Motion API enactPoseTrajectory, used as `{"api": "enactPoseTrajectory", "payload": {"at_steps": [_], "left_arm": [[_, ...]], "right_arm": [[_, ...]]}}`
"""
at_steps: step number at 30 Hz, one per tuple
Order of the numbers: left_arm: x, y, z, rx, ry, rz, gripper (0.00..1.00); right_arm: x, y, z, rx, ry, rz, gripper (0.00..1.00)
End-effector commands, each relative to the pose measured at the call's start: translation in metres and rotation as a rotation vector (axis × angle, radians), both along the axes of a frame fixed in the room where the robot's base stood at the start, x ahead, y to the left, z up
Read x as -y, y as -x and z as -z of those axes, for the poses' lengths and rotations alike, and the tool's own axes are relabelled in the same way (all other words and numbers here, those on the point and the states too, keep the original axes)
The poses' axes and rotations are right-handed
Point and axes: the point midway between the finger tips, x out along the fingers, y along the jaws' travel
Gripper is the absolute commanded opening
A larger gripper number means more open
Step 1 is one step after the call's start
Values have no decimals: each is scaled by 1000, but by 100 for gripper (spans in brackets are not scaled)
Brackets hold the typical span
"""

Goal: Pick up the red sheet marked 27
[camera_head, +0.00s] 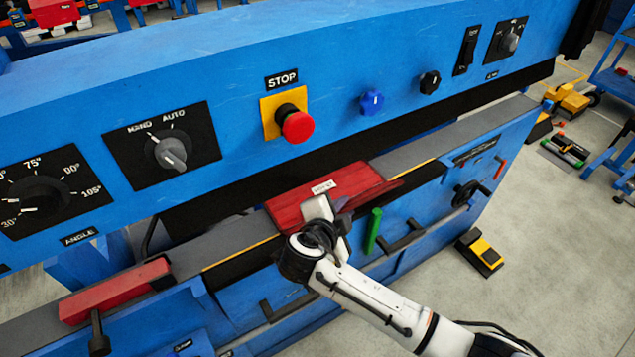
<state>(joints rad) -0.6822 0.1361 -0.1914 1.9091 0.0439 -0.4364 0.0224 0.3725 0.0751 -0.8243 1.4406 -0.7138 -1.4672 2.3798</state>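A red sheet (356,183) with a small white label lies on the bed of the blue machine, below the upper beam. The label's print is too small to read for certain. My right gripper (332,205) is over the sheet's near edge, and its arm comes in from the lower right. The gripper hides part of the sheet. Its fingers are seen from behind, so I cannot tell whether they are open or shut or whether they touch the sheet. My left gripper is not in view.
The blue upper beam (230,60) runs above the sheet, carrying a red stop button (297,125) and several knobs. A green handle (373,230) stands just right of my gripper. A red block (115,290) sits at the left on the bed. A yellow-black pedal (481,252) lies on the floor.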

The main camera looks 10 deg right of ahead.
Motion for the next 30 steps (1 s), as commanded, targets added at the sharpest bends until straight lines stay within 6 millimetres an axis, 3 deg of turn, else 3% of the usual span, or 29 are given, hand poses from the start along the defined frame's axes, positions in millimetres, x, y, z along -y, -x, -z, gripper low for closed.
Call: {"api": "enactPoseTrajectory", "payload": {"at_steps": [7, 11, 23, 30], "left_arm": [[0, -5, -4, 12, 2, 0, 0], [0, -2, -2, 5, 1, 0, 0], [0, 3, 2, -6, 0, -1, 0], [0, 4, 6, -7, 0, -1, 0]], "right_arm": [[1, 0, 2, 0, -2, 1, 17], [1, 0, 2, -1, -2, 0, 0], [0, -1, -1, 2, -2, -1, 0], [-8, -3, -17, 4, -4, -14, 0]]}}
